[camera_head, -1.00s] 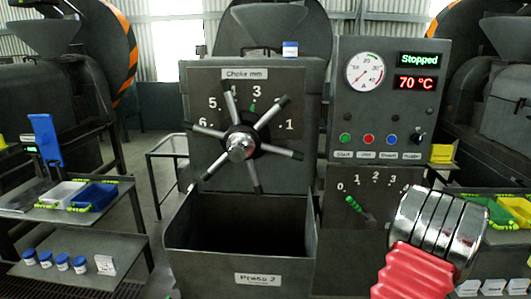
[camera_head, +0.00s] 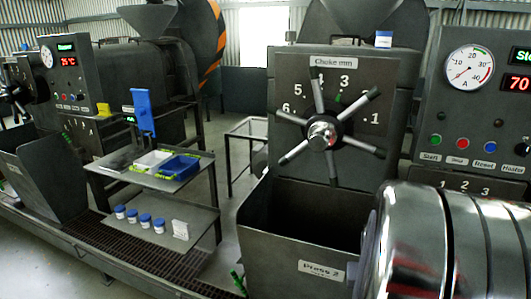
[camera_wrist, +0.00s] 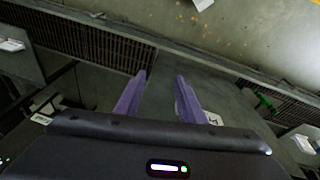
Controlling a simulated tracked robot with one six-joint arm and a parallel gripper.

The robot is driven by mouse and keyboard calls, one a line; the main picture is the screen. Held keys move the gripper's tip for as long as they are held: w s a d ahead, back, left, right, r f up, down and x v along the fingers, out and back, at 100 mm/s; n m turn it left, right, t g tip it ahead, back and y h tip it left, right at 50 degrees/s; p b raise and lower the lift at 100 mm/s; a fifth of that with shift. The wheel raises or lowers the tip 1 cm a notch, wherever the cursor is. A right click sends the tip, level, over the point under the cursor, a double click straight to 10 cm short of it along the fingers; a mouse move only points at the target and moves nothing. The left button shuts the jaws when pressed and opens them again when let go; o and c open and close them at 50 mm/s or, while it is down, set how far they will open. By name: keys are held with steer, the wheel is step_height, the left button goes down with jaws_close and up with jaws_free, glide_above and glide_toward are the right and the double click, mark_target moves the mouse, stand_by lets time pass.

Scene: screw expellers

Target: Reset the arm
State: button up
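In the wrist view, my gripper (camera_wrist: 161,76) shows two purple fingers set well apart, with nothing between them. It points down over a dark grey surface.
The Press 2 bin (camera_head: 285,225) stands below the choke handwheel (camera_head: 322,135). The control panel (camera_head: 475,110) is at right. A shelf stand (camera_head: 150,175) with trays and blue-lidded jars is at left.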

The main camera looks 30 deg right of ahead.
steer(key=w+a+r+n+t+y, duration=0.1)
steer(key=a+r, duration=0.4)
steer(key=a, duration=0.6)
steer(key=w+a+r+n+t+y, duration=0.1)
steer(key=a+r+n, duration=0.4)
steer(key=a, duration=0.7)
steer(key=w+a+r+n+t, duration=0.2)
steer(key=a+r, duration=0.4)
steer(key=a, duration=0.6)
steer(key=shift+w+n+t+y, duration=0.4)
steer(key=shift+w+n, duration=0.1)
steer(key=shift+w, duration=0.7)
steer(key=shift+c, duration=0.6)
steer(key=shift+d, duration=0.2)
